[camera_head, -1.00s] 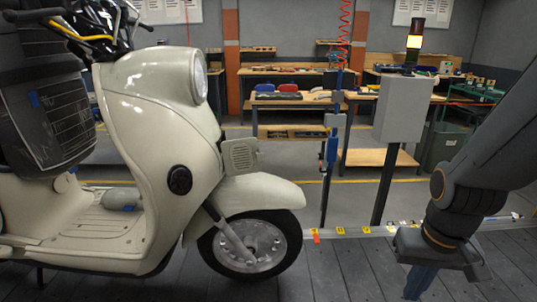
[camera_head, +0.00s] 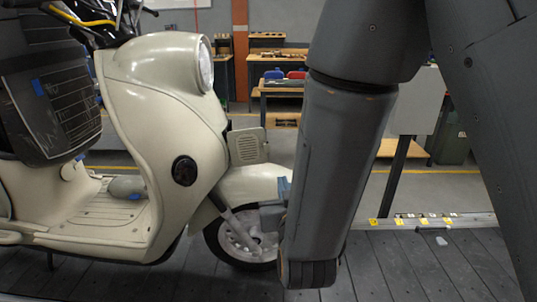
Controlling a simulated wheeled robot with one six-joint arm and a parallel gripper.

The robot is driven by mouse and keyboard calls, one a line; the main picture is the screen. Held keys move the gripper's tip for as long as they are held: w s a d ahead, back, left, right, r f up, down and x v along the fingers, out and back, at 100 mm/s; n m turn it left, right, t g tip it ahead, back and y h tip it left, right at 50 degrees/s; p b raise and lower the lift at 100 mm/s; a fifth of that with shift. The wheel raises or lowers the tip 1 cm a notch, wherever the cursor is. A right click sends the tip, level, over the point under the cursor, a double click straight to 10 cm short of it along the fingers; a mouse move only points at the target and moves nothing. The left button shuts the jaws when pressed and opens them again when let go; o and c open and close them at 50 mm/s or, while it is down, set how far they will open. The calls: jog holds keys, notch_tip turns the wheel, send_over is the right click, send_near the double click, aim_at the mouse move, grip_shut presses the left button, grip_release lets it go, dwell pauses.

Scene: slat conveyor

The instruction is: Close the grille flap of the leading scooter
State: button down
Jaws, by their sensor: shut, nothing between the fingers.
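The cream scooter (camera_head: 150,110) stands in side view on the left with its front facing right. Its grille flap (camera_head: 247,147), a small cream panel with slots, stands open, sticking out forward from the front body above the front fender (camera_head: 245,184). My gripper (camera_head: 284,187) is mostly hidden behind my large dark forearm. Only a blue finger part and some grey housing show at the forearm's left edge, in front of the fender and wheel. It appears lower than the flap and to its right, apart from it. It is shut and empty.
The front wheel (camera_head: 232,240) rests on the dark slat conveyor (camera_head: 400,270). A grey box on a post (camera_head: 415,105) stands behind my arm. Workbenches with a blue bin (camera_head: 274,75) are in the background.

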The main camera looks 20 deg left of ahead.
jog(key=s+a+r+t, duration=0.1)
jog(key=a+r, duration=0.1)
jog(key=p, duration=0.5)
send_near(267, 149)
jog(key=shift+n+y, duration=0.3)
jog(key=shift+y, duration=0.1)
jog(key=x, duration=0.6)
jog(key=shift+w+d+f, duration=0.1)
jog(key=shift+w+d, duration=0.1)
jog(key=shift+w, duration=0.1)
jog(key=shift+w, duration=0.1)
